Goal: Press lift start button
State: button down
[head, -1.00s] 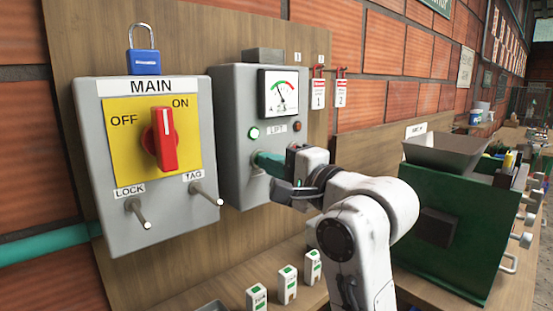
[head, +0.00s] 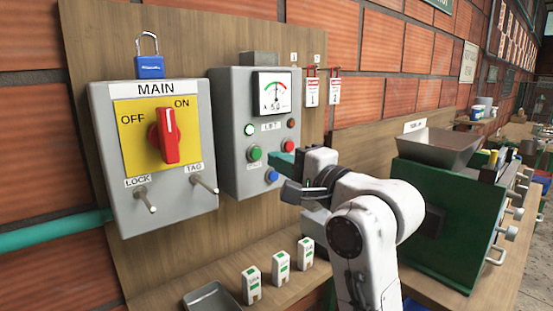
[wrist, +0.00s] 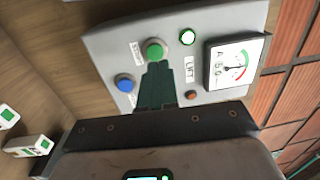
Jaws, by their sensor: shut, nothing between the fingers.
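The grey lift panel (head: 230,177) is fixed to a wooden board. It carries a green button (head: 254,153), a red button (head: 288,146), a blue button (head: 272,176), a lit lamp (head: 250,130) and a dark brownish lamp (head: 291,123). My gripper (head: 281,160) is shut and empty, its teal fingers in front of the panel to the right of the green button. In the wrist view the fingers (wrist: 157,88) point toward the green button (wrist: 155,50), which is uncovered; the blue button (wrist: 124,84) is beside them. The red button is hidden there.
A dial gauge (head: 274,94) sits above the lift controls. Left is the MAIN switch box (head: 122,208) with a red handle at ON and two protruding pegs. Small white-green blocks (head: 279,271) and a tray (head: 228,303) lie below. A green machine (head: 445,250) stands right.

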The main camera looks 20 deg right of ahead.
jog(key=v, duration=0.9)
jog(key=shift+f+b, duration=0.2)
jog(key=shift+b, duration=0.25)
jog(key=s+d+f+n+g+h, duration=0.1)
jog(key=s+f+n+g+h, duration=0.2)
jog(key=f, duration=1.1)
jog(key=s+d+f+n+g+h, duration=0.1)
jog(key=s+f+n+g, duration=0.2)
jog(key=f, duration=1.2)
jog(key=s+d+f+n+g+h, duration=0.2)
jog(key=s+f+n+g, duration=0.5)
jog(key=s+f, duration=1.4)
jog(key=s+g, duration=0.3)
jog(key=s, duration=0.1)
jog(key=shift+s+d+f+n+g+h, duration=0.15)
jog(key=shift+s+f+n+g+h, duration=0.15)
jog(key=shift+f, duration=0.1)
